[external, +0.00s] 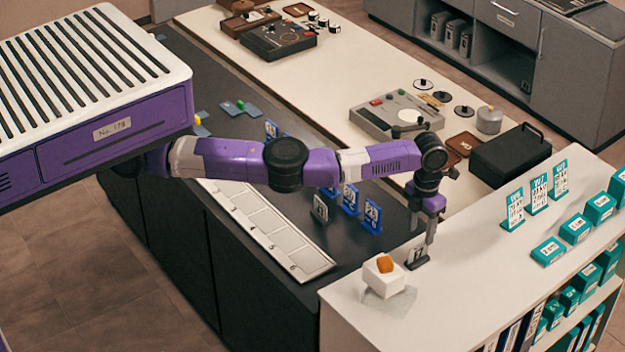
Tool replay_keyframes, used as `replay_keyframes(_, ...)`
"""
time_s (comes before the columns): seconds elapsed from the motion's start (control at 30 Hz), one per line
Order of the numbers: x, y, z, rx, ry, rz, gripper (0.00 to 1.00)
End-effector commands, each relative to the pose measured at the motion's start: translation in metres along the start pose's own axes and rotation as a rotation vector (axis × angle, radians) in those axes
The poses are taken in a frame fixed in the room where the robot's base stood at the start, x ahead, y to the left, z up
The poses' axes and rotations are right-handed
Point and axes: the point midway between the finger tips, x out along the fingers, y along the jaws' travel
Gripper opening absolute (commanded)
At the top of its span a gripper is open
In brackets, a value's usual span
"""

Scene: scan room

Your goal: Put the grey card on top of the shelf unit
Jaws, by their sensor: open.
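The shelf unit (470,285) has a white top and stands at the lower right. A small dark grey card (417,257) with white markings stands upright on its top, near the left edge. My gripper (429,236) points down just above and beside this card, with its jaws open. Whether the fingers touch the card cannot be told from this view. Another greyish card (320,209) stands on the dark counter beside several blue cards (350,199).
A white block with an orange object (386,264) stands left of the dark grey card. Teal-based cards (537,194) and teal boxes (575,229) occupy the shelf top's right side. A black case (510,154) stands behind. The shelf top's middle is clear.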

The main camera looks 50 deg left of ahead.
Motion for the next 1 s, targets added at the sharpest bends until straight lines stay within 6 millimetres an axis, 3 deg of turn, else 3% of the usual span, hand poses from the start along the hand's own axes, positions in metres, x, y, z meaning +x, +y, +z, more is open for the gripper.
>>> replay_keyframes(0.1, -0.018, 0.000, 0.000, 0.000, -0.001, -0.002, 0.50)
replay_keyframes(0.3, -0.033, 0.000, 0.000, 0.000, -0.001, 0.000, 0.50)
replay_keyframes(1.0, -0.034, -0.001, 0.004, 0.014, -0.015, -0.006, 0.50)
